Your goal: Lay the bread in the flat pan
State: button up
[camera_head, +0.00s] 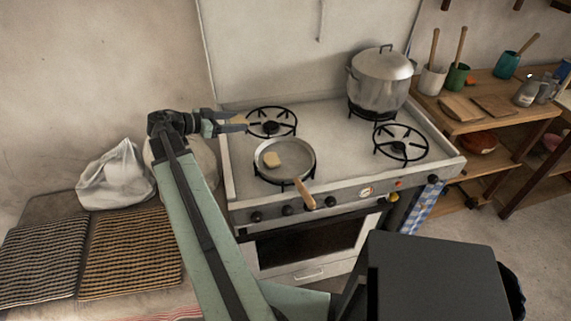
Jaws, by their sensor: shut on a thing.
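The flat pan (284,172) sits on the front left burner of the stove, its wooden handle pointing to the front right. My gripper (236,123) is at the stove's left side, above and to the left of the pan. It is shut on a tan piece (239,118), which looks like the bread and is partly hidden by the fingers. The held piece is apart from the pan.
A large lidded pot (381,82) stands on the back right burner. The back left burner (271,122) and front right burner (400,142) are empty. A white bag (116,178) and dark striped mats (133,255) lie at left. A wooden shelf (470,112) with cups stands at right.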

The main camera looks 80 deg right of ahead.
jog(key=s+d+f+m+y+b, duration=0.1)
jog(key=s, duration=0.5)
jog(key=s+d+f+m+g+b, duration=0.1)
jog(key=s+f, duration=0.1)
jog(key=s, duration=0.4)
jog(key=s+d+f+g+y+b, duration=0.1)
jog(key=s, duration=0.5)
jog(key=shift+s+f+m+y+b, duration=0.2)
jog(key=shift+f+m+y+b, duration=0.1)
jog(key=shift+m, duration=0.1)
jog(key=s+a+f+m+g+y+b, duration=0.1)
jog(key=s+f+m+y+b, duration=0.15)
jog(key=s, duration=1.35)
jog(key=b, duration=0.2)
send_over(289, 158)
jog(key=shift+s+f, duration=0.2)
jog(key=shift+f, duration=0.45)
jog(key=f+b, duration=0.3)
jog(key=f, duration=0.1)
jog(key=shift+w, duration=0.2)
jog(key=shift+a+r, duration=0.1)
jog(key=shift+r, duration=0.1)
jog(key=shift+f, duration=0.2)
jog(key=o, duration=1.3)
jog(key=shift+o, duration=0.2)
jog(key=shift+r, duration=0.1)
